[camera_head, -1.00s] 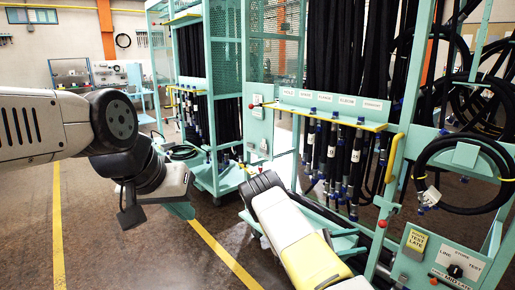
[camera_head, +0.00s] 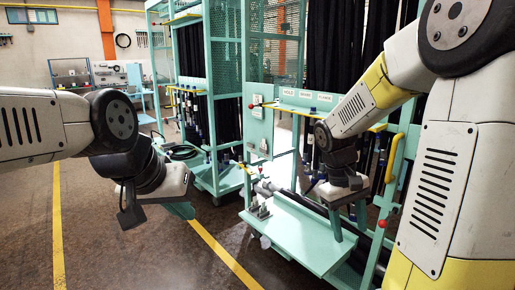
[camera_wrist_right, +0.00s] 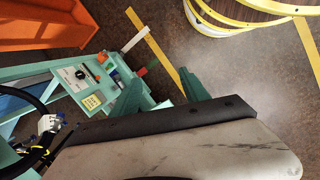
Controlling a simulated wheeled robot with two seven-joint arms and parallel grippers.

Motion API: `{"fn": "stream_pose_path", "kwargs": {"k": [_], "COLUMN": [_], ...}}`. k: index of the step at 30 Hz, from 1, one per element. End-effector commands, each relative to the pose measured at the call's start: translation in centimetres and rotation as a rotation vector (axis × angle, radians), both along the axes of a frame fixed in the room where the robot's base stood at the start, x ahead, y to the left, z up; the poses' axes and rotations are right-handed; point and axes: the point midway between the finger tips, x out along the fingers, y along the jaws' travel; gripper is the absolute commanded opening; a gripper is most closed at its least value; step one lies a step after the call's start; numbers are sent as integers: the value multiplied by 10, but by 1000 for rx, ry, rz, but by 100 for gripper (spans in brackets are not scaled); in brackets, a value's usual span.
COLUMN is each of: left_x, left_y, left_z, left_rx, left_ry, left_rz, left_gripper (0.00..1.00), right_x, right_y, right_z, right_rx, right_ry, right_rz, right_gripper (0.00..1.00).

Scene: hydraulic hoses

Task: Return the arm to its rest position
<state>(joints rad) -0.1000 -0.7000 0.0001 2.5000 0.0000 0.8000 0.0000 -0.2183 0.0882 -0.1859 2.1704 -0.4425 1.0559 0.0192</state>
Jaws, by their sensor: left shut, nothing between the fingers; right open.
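My right arm reaches in from the right in the head view, bent at its elbow, with its wrist in front of the teal hose rack (camera_head: 392,180). My right gripper (camera_head: 348,222) points down, its teal fingers apart and empty, above the right end of the teal shelf (camera_head: 290,232). In the right wrist view the fingers (camera_wrist_right: 163,92) are spread over the floor and a control box. My left gripper (camera_head: 182,210) hangs at the left over open floor, its teal fingers together and empty. My right arm hides much of the rack's right side.
Black hoses (camera_head: 335,60) hang in the rack. A yellow handle (camera_head: 394,158) and a red knob (camera_head: 383,223) are close to my right wrist. The right wrist view shows a control box (camera_wrist_right: 88,80) and yellow rings (camera_wrist_right: 240,15). Floor at the left is clear.

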Motion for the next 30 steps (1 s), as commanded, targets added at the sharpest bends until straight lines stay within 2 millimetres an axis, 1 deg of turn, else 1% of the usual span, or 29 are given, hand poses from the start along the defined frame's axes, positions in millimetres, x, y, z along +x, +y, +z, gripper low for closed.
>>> {"fn": "stream_pose_path", "kwargs": {"k": [1, 9, 12, 15, 18, 21, 30], "left_x": [0, 0, 0, 0, 0, 0, 0], "left_y": [0, 0, 0, 0, 0, 0, 0], "left_z": [0, 0, 0, 0, 0, 0, 0], "left_rx": [0, 0, 0, 0, 0, 0, 0], "left_ry": [0, 0, 0, 0, 0, 0, 0], "left_rz": [0, 0, 0, 0, 0, 0, 0], "left_gripper": [0, 0, 0, 0, 0, 0, 0], "right_x": [-9, -51, -66, -79, -87, -91, -92], "right_y": [7, 52, 66, 76, 83, 87, 88], "right_z": [14, 73, 90, 103, 111, 115, 116], "right_rx": [53, 300, 372, 426, 462, 480, 485], "right_ry": [-63, -366, -472, -556, -614, -644, -651], "right_rz": [-21, -105, -128, -146, -157, -163, -165], "right_gripper": [53, 53, 53, 53, 53, 53, 53]}}
